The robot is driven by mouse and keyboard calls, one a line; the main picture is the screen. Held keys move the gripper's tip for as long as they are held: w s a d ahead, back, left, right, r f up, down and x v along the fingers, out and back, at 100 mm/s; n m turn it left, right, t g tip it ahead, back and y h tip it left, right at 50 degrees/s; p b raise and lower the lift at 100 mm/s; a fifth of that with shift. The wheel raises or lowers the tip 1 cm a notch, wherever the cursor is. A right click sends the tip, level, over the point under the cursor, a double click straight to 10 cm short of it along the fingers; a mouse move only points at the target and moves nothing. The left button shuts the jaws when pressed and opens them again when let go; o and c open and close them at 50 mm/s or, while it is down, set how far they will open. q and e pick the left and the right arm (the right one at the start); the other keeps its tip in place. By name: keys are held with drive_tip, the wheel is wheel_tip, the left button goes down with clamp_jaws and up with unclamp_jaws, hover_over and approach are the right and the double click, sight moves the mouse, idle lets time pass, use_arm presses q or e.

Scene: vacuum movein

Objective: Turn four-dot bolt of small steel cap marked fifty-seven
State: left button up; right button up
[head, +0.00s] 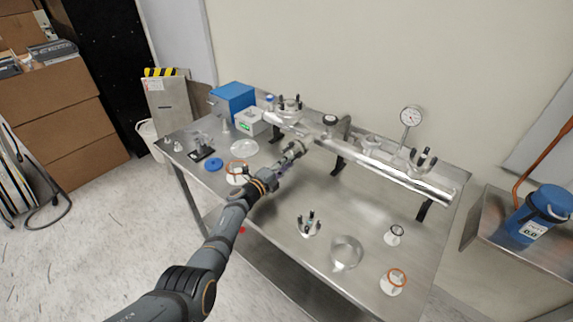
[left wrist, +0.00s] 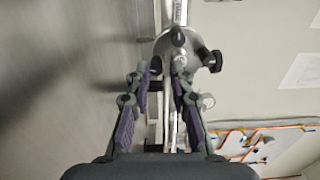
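My left gripper (head: 297,149) reaches over the steel bench, just in front of the long steel pipe. In the left wrist view the left gripper (left wrist: 164,76) is open, with its two dark fingers apart and nothing held between them. Just beyond the fingertips is a round steel cap (left wrist: 178,48) with black bolt knobs. Caps with black bolts show on the pipe's left port (head: 290,106) and right port (head: 424,160), and one lies on the bench (head: 309,225). No number fifty-seven or bolt dots can be read. My right gripper is not in view.
The steel pipe (head: 385,175) rests on black supports along the back of the bench (head: 285,262). A gauge (head: 410,117) stands on it. A blue box (head: 233,101) stands back left.

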use_arm(q)
drive_tip(key=shift+o, duration=0.9)
drive_tip(key=shift+r, duration=0.1)
drive_tip(key=shift+s+a+r+p, duration=0.1)
drive_tip(key=shift+s+a+p, duration=0.2)
drive_tip(key=shift+p, duration=0.3)
drive_tip(key=p+v, duration=0.2)
drive_tip(key=v, duration=0.1)
drive_tip(key=shift+s+p, duration=0.25)
drive_tip(key=shift+p, duration=0.15)
drive_tip(key=shift+p+v, duration=0.95)
drive_tip(key=shift+v, duration=0.5)
drive_tip(key=shift+p+v, duration=1.2)
drive_tip(key=shift+v, duration=1.1)
drive_tip(key=shift+s+a, duration=0.1)
drive_tip(key=shift+a, duration=0.05)
